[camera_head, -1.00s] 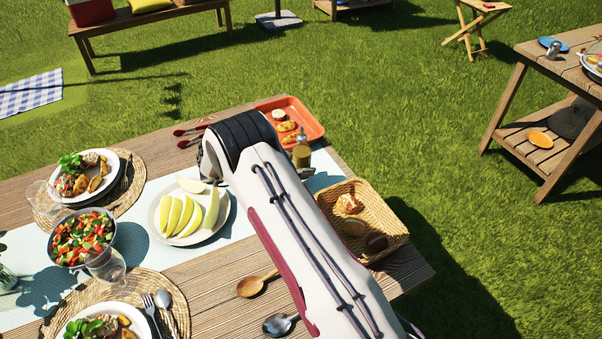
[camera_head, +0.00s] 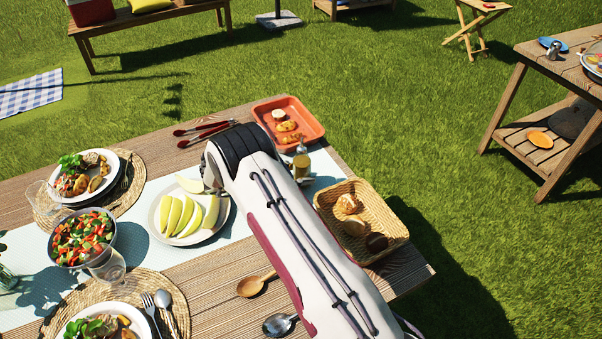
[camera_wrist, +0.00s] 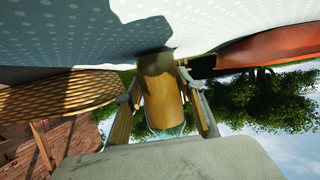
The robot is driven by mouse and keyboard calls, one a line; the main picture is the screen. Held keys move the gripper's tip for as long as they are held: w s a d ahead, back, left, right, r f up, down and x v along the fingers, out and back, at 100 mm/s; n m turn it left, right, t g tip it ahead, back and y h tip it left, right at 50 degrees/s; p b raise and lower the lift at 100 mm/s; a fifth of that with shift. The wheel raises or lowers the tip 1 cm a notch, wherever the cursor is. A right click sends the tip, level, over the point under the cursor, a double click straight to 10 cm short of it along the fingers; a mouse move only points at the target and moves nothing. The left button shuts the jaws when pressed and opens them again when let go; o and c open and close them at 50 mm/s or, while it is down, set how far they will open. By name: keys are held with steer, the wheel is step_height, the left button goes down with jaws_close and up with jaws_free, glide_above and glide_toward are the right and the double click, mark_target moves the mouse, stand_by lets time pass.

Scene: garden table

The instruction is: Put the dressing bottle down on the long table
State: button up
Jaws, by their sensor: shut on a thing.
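The dressing bottle (camera_head: 301,163), amber with a pale narrow top, shows just right of my arm near the far right end of the long table (camera_head: 215,275). In the wrist view the bottle (camera_wrist: 161,92) is between the two fingers of my gripper (camera_wrist: 165,100), which is shut on it. The bottle's base is close to the pale dotted table runner (camera_wrist: 90,30). I cannot tell whether it touches the cloth. In the head view my arm hides most of the gripper.
An orange tray (camera_head: 314,130) with food lies beyond the bottle. A wicker bread basket (camera_head: 330,210) stands on the nearer side. A plate of melon slices (camera_head: 160,229) is left of my arm. Red-handled utensils (camera_head: 205,131) lie near the tray. Grass lies past the table edge.

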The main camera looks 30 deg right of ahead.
steer(key=o, duration=1.3)
steer(key=shift+o, duration=0.2)
steer(key=shift+r, duration=0.15)
steer(key=shift+v, duration=3.75)
steer(key=shift+w, duration=0.1)
